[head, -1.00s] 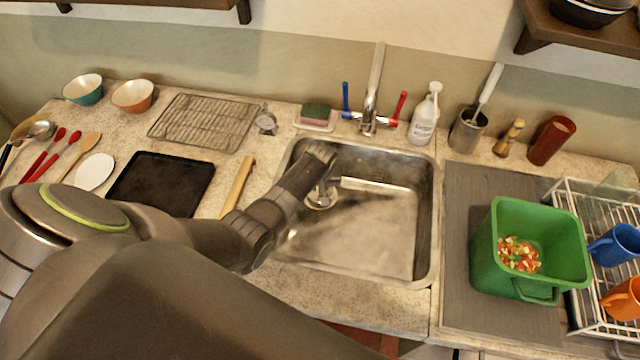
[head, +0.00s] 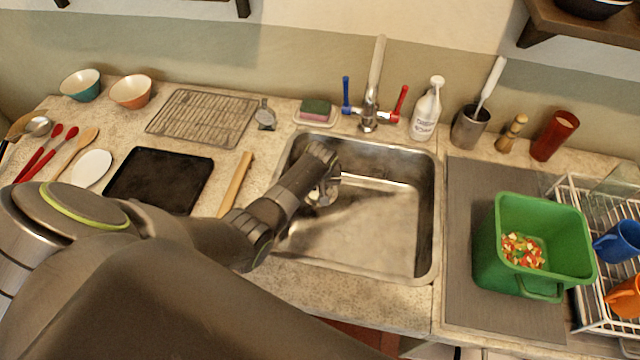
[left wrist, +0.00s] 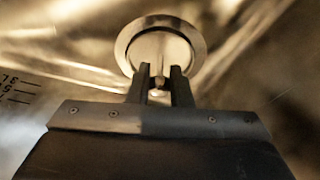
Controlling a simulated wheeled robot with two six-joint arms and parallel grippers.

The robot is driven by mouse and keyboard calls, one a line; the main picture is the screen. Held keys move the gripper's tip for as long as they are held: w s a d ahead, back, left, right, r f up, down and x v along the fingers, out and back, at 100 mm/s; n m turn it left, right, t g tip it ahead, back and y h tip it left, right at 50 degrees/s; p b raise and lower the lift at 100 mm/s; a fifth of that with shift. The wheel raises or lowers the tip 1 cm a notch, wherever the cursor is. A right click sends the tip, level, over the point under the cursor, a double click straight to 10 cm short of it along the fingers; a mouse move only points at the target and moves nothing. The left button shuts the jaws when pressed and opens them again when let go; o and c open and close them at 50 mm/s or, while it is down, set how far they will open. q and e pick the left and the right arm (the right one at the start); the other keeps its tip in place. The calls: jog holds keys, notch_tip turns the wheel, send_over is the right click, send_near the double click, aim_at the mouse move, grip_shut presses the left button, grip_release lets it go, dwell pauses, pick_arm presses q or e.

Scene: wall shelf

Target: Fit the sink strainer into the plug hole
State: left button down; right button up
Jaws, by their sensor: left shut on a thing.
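My left gripper (head: 324,180) reaches down into the left part of the steel sink (head: 385,240). In the left wrist view its two fingers (left wrist: 160,83) are close together, shut on the small knob of the sink strainer (left wrist: 160,48). The strainer looks like a round, pale metal disc with a bright rim, just beyond the fingertips. In the head view a bright bit of round metal shows under the gripper, partly hidden by my wrist. The plug hole cannot be told apart from the strainer, and I cannot tell whether the strainer touches it. My right gripper is out of view.
The tap (head: 369,100) with blue and red handles stands behind the sink. A sponge in a dish (head: 315,113) and a soap bottle (head: 427,108) stand beside it. A green bin (head: 535,240) stands right of the sink. The right part of the basin is empty.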

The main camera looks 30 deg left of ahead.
pick_arm(q)
jog(key=shift+f, duration=0.25)
jog(key=c, duration=1.2)
grip_release()
jog(key=shift+c, duration=0.2)
jog(key=shift+r, duration=0.1)
jog(key=shift+s+d+r, duration=0.1)
jog(key=shift+d+r, duration=0.05)
jog(key=shift+r, duration=0.5)
jog(key=v, duration=1.6)
jog(key=shift+p, duration=0.35)
jog(key=shift+s, duration=0.1)
